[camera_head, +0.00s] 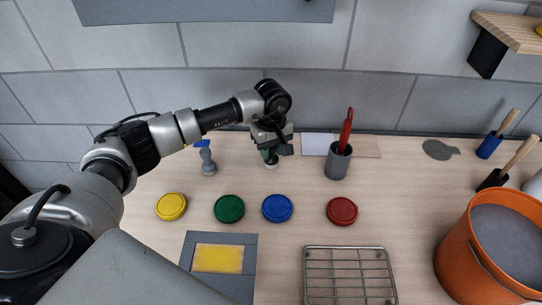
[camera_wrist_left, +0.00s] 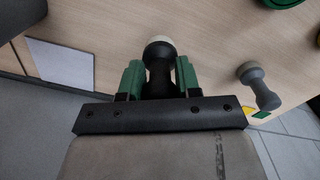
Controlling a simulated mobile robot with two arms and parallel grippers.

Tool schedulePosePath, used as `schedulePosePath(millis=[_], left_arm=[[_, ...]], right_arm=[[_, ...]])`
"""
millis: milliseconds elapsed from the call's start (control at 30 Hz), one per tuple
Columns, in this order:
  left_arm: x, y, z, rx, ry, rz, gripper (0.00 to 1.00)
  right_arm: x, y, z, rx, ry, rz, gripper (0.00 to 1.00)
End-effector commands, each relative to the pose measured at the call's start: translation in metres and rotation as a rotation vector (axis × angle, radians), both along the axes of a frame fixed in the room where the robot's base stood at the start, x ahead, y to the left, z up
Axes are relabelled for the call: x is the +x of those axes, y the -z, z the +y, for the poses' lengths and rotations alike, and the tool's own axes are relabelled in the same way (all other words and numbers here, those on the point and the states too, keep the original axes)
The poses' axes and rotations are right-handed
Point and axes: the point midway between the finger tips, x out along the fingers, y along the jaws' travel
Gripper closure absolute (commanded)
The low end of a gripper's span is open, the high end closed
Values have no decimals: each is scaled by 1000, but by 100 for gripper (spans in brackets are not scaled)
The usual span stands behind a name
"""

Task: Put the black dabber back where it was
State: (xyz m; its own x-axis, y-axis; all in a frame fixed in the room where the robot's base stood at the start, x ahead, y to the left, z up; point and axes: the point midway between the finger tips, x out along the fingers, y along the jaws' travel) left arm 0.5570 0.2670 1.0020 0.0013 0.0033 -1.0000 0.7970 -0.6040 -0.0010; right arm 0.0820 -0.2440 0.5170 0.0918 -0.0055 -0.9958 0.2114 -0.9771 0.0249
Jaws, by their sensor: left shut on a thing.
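The black dabber (camera_wrist_left: 158,82) has a black body and a pale round head. My left gripper (camera_wrist_left: 158,72) is shut on it, with a green finger on each side of the body. In the head view my left gripper (camera_head: 270,146) is over the back of the table, and the dabber's pale head (camera_head: 271,165) shows just below it. I cannot tell whether the head touches the table. A grey dabber (camera_head: 208,161) stands to the left; it also shows in the left wrist view (camera_wrist_left: 260,84). My right gripper is not in view.
Yellow (camera_head: 171,206), green (camera_head: 229,208), blue (camera_head: 277,208) and red (camera_head: 342,211) round pads lie in front. A grey cup (camera_head: 337,163) with a red tool stands right of the gripper. A wire rack (camera_head: 348,275) and an orange bucket (camera_head: 463,246) are nearer.

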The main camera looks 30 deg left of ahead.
Motion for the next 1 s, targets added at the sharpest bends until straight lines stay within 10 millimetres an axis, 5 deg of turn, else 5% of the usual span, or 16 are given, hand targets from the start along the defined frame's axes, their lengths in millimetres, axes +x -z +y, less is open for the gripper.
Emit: schedulePosePath(millis=[300,667,700,800,1000], left_arm=[[-1,36,-1,0,1,3,91],[0,42,0,0,1,0,91],[0,41,0,0,1,0,64],[0,40,0,0,1,0,49],[0,40,0,0,1,0,42]], right_arm=[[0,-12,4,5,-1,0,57],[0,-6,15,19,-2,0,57],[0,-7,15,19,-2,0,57],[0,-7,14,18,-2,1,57],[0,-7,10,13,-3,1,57]])
